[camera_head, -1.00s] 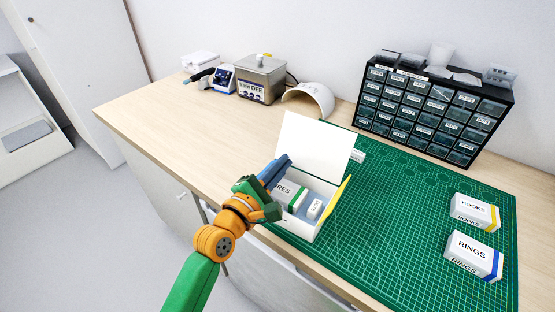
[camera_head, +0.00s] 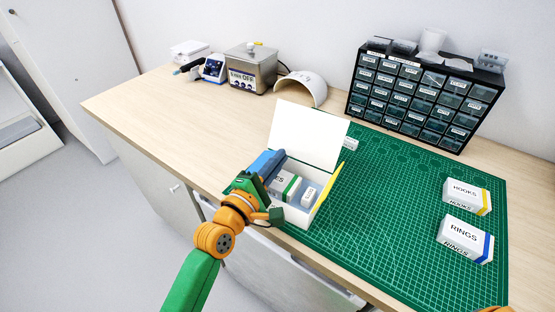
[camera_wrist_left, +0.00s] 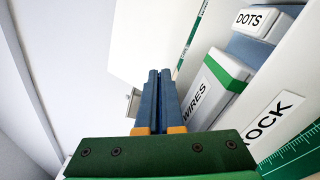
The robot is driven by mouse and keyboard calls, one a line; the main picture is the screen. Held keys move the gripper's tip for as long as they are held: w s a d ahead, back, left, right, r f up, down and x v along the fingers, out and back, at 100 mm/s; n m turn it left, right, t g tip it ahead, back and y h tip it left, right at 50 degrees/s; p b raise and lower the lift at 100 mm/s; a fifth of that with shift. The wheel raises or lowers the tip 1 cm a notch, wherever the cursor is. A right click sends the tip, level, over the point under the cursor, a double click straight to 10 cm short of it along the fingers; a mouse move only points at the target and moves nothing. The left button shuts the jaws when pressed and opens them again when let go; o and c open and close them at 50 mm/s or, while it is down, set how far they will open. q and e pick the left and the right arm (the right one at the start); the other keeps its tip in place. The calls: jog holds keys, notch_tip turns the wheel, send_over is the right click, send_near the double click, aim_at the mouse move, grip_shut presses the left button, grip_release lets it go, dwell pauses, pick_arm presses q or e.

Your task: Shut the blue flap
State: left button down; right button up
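A white open box (camera_head: 297,215) stands on the green mat, its white lid (camera_head: 308,135) raised at the back. A yellow flap (camera_head: 328,188) stands out on its right side. My left gripper (camera_head: 272,160) is at the box's left edge; its blue fingers also show in the left wrist view (camera_wrist_left: 158,88), side by side and shut, with nothing seen between them. I cannot separate a blue flap from the blue fingers in the head view; the gripper covers that side. A white WIRES box with a green stripe (camera_wrist_left: 208,88) and a DOTS box (camera_wrist_left: 262,21) lie inside. My right gripper is out of view.
HOOKS (camera_head: 462,195) and RINGS (camera_head: 462,238) boxes stand on the mat (camera_head: 400,225) at right. A dark drawer cabinet (camera_head: 425,95) stands behind. A white curved piece (camera_head: 302,88) and a metal device (camera_head: 250,70) sit at the back. Mat between is mostly clear.

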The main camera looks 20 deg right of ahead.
pick_arm(q)
jog(key=c, duration=1.1)
grip_release()
jog(key=shift+o, duration=0.2)
